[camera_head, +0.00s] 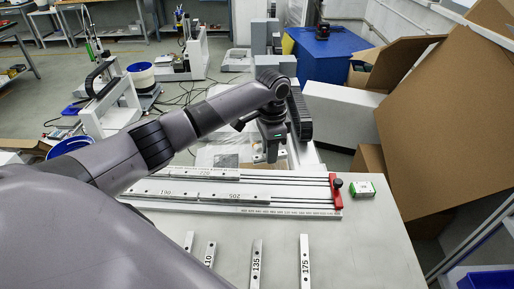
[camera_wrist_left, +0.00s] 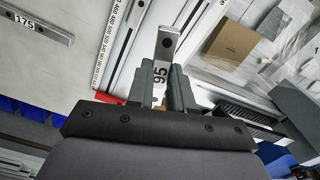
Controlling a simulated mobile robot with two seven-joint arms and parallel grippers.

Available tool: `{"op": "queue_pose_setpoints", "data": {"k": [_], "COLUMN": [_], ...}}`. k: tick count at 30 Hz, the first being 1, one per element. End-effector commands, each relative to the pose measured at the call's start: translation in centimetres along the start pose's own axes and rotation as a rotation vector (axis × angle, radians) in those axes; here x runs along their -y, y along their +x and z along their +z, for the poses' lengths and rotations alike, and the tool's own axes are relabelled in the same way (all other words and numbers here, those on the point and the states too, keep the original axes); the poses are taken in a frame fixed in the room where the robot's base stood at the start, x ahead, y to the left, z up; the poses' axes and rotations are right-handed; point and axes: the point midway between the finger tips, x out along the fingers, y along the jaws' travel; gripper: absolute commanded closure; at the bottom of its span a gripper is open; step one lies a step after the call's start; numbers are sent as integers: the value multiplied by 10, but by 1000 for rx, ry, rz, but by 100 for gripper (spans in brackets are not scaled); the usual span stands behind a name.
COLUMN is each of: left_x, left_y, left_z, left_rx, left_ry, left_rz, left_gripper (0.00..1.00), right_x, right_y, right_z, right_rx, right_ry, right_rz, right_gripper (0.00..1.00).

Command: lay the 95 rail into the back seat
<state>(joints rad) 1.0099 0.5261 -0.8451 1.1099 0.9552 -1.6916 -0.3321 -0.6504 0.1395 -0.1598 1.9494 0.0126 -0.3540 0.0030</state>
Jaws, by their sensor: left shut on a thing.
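My left gripper (camera_head: 268,157) is above the far side of the fixture (camera_head: 320,213), near its right part. In the left wrist view the gripper (camera_wrist_left: 163,74) is shut on the 95 rail (camera_wrist_left: 166,44), a short silver bar with a hole; its far end sticks out past the fingers. The fixture has long parallel channels with a printed scale and a red end clamp (camera_head: 335,192). Rails marked 190 (camera_head: 165,192) and 205 (camera_head: 234,196) lie in its front channel. Another rail (camera_head: 205,172) lies in the back channel, its number unclear. My right gripper is not in view.
Loose rails marked 135 (camera_head: 256,262) and 175 (camera_head: 304,262), with others to the left, lie on the table's near side. A small green and white box (camera_head: 362,189) sits right of the clamp. Large cardboard (camera_head: 440,120) stands beyond the table's right edge.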

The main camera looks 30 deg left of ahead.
Motion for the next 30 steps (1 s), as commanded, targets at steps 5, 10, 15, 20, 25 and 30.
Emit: {"op": "queue_pose_setpoints", "data": {"k": [5,10,15,20,25,30], "left_x": [25,36,40,40,40,40], "left_y": [18,31,37,45,60,81], "left_z": [11,19,23,23,23,23], "left_rx": [1,-1,0,0,-1,-1], "left_ry": [170,280,322,324,324,324], "left_rz": [3,1,-1,-1,-1,-1], "left_gripper": [100,100,100,100,100,100], "right_x": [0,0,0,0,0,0], "right_y": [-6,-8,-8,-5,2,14], "right_z": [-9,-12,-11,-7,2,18], "right_rx": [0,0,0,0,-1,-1], "right_ry": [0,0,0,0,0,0], "right_rz": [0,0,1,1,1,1], "right_gripper": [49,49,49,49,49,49]}}
